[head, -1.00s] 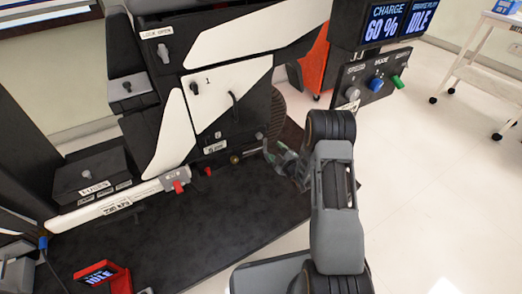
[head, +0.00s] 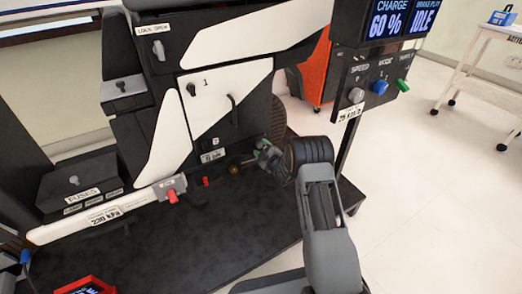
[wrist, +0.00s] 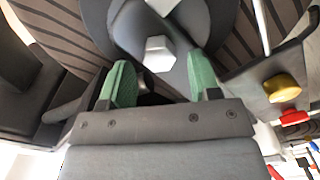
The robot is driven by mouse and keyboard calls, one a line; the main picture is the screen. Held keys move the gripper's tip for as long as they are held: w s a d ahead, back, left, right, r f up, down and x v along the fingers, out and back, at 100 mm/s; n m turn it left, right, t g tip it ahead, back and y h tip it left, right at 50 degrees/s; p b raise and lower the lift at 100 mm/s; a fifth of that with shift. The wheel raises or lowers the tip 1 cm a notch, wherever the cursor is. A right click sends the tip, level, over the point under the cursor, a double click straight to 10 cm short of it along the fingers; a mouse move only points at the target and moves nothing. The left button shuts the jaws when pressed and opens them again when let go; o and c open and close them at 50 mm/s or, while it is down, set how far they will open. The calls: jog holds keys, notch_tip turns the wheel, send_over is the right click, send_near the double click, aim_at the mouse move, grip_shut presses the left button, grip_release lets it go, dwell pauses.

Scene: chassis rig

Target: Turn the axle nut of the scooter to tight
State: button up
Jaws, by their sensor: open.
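In the head view my gripper (head: 265,150) is at the lower right of the scooter body (head: 165,100), by the wheel (head: 278,117). There the nut is hidden behind the gripper.
A brass knob (wrist: 281,88) and a red part (wrist: 293,118) are right of the fingers in the wrist view. The control panel (head: 372,80) stands on a post to the right. The dark platform (head: 180,240) is clear in front.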

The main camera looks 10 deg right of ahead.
jog(key=shift+w+a, duration=0.15)
jog(key=shift+w, duration=0.35)
jog(key=shift+c, duration=0.2)
jog(key=c, duration=0.9)
